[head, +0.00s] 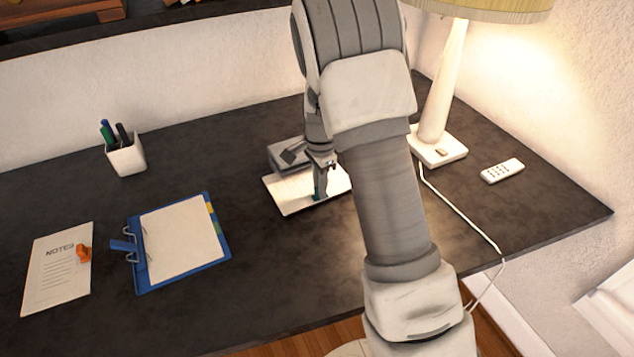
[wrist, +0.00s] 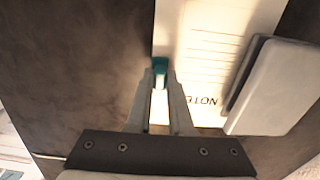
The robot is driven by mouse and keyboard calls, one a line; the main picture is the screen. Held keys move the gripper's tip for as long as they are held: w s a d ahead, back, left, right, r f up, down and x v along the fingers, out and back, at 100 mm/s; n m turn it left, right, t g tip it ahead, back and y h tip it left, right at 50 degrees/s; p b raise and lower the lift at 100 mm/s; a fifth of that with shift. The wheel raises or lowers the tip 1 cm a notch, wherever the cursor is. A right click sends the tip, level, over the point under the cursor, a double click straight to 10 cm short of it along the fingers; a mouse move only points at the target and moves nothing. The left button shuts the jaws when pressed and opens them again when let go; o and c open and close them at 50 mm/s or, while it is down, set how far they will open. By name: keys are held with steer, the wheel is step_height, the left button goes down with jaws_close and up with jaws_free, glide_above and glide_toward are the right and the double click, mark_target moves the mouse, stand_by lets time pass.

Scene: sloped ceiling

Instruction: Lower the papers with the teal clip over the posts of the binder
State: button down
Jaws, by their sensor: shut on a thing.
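The papers with the teal clip (head: 290,195) are at the middle of the dark desk, partly hidden by my arm. In the wrist view the papers (wrist: 215,45) show "NOTE" lettering and lines. The teal clip (head: 320,185) is on their edge, and it also shows in the wrist view (wrist: 160,66) between my fingertips. My gripper (head: 321,168) points down and is shut on the clip. I cannot tell whether the papers are touching the desk. The blue binder (head: 221,254) lies open to the left with pages on it and metal posts (head: 131,257) along its left side.
A grey block-like device (head: 286,153) overlaps the papers' far edge in view. Another notes sheet (head: 55,285) with an orange clip (head: 84,253) lies left of the binder. A pen cup (head: 126,158), lamp (head: 437,147) and remote (head: 502,170) stand farther out. The desk between papers and binder is clear.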

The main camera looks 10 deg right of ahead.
steer(key=shift+s+d, duration=0.2)
steer(key=shift+s, duration=0.55)
steer(key=shift+s+d, duration=0.2)
steer(key=shift+s, duration=0.6)
steer(key=shift+s+d, duration=0.2)
steer(key=shift+s, duration=0.55)
steer(key=c, duration=0.7)
jaws_free()
steer(key=shift+c, duration=0.2)
step_height(320, 180, up, 16)
steer(key=r+p, duration=0.1)
steer(key=p, duration=0.2)
steer(key=s+a+r+n+t+p, duration=0.1)
steer(key=s+r+n+t, duration=0.1)
steer(key=s+r+n, duration=0.5)
steer(key=s+a+r+n+t+p, duration=0.1)
steer(key=s+r+n, duration=0.6)
steer(key=s, duration=0.8)
steer(key=n+t+p, duration=0.1)
steer(key=t, duration=0.1)
steer(key=shift+s+a+t, duration=0.15)
steer(key=shift+a+t, duration=0.05)
steer(key=shift+t, duration=0.1)
